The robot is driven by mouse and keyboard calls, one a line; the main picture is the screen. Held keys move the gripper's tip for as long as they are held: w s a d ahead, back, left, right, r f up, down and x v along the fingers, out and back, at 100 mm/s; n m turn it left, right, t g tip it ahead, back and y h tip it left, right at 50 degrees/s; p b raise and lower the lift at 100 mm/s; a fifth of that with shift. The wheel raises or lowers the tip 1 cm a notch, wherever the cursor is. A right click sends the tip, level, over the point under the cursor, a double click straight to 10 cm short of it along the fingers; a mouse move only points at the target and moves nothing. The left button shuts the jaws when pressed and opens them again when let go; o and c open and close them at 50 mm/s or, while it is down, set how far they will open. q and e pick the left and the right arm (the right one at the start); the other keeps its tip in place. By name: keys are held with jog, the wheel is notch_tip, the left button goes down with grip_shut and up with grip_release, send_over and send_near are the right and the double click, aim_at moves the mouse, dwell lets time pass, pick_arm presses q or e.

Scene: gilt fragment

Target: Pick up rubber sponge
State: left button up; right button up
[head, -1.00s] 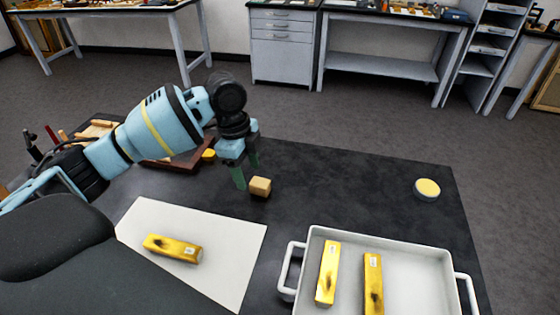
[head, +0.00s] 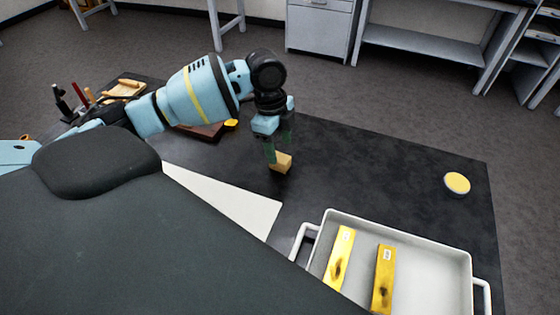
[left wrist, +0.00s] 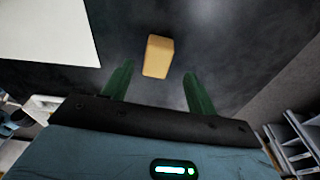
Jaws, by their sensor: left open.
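The rubber sponge is a small tan-yellow block (head: 282,164) on the black tabletop mat, beyond the tray's left end. My left gripper (head: 280,154) is open and close to it, with its green fingers pointing down and partly covering the sponge in the head view. In the left wrist view the sponge (left wrist: 158,56) lies just past the fingertips, lined up with the gap between the open fingers (left wrist: 157,70). Nothing is held. I cannot tell whether a finger touches the sponge. My right gripper is not in view.
A white tray (head: 428,290) with two gold bars stands at the front right. A round yellow-topped tin (head: 457,183) sits at the right. A white sheet (head: 225,200) lies at the left, partly hidden by my body. A brown wooden tray (head: 205,131) is behind my left arm.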

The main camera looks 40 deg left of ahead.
aim_at(280, 157)
pick_arm(q)
jog(key=f, duration=0.4)
jog(key=shift+s+d+f, duration=0.15)
jog(key=shift+d+f, duration=0.05)
jog(key=shift+d, duration=0.1)
jog(key=c, duration=1)
jog(key=shift+c, duration=0.3)
jog(key=shift+r, duration=0.15)
jog(key=shift+r, duration=0.45)
notch_tip(280, 157, up, 2)
jog(key=shift+r, duration=0.15)
jog(key=s, duration=0.5)
jog(key=s+r, duration=0.1)
jog(key=s, duration=1)
jog(key=shift+d+r+p, duration=0.3)
jog(key=shift+d+p, duration=0.1)
